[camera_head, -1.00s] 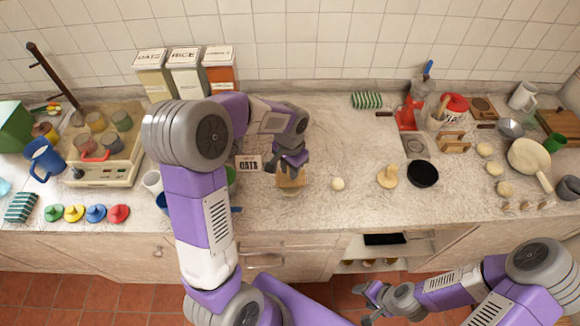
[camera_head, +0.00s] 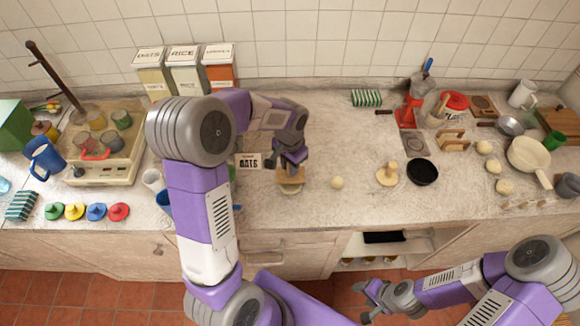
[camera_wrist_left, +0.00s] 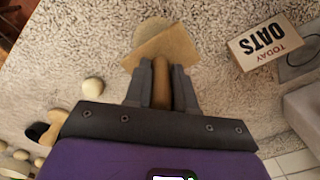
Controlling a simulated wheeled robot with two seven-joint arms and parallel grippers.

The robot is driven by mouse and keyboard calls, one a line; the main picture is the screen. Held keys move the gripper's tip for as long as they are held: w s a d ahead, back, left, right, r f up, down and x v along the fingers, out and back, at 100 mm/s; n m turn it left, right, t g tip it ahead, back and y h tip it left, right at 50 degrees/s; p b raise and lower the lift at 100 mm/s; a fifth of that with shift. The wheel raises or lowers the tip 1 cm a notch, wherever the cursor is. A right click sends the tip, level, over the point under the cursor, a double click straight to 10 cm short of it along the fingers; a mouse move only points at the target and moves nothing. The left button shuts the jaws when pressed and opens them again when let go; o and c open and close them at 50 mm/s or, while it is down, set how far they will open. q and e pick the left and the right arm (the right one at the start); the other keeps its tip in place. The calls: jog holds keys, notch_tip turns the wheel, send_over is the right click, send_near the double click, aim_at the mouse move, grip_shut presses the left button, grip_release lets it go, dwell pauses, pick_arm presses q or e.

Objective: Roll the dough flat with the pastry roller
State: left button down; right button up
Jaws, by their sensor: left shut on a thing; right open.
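My left gripper (camera_head: 291,166) is shut on the handle of the wooden pastry roller (camera_head: 290,180). The left wrist view shows the brown handle between the fingertips (camera_wrist_left: 161,85) and the roller's tan, flat-looking head (camera_wrist_left: 165,46) beyond them. The pale dough (camera_head: 291,190) lies on the counter under the roller; its rounded edge (camera_wrist_left: 150,29) shows past the roller in the wrist view. The roller hides the rest of it, and I cannot tell whether they touch. My right gripper (camera_head: 369,300) is open and empty, low in front of the counter.
A pale ball (camera_head: 337,182), a wooden knobbed tool (camera_head: 387,173) and a black bowl (camera_head: 422,172) are to the right. Coloured lids (camera_head: 96,213) line the front left. The counter behind the ball is clear.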

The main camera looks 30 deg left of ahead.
pick_arm(q)
jog(key=shift+w+a, duration=0.1)
jog(key=shift+w, duration=0.05)
jog(key=shift+r, duration=0.1)
notch_tip(320, 180, up, 7)
jog(key=p, duration=0.5)
jog(key=shift+p, duration=0.35)
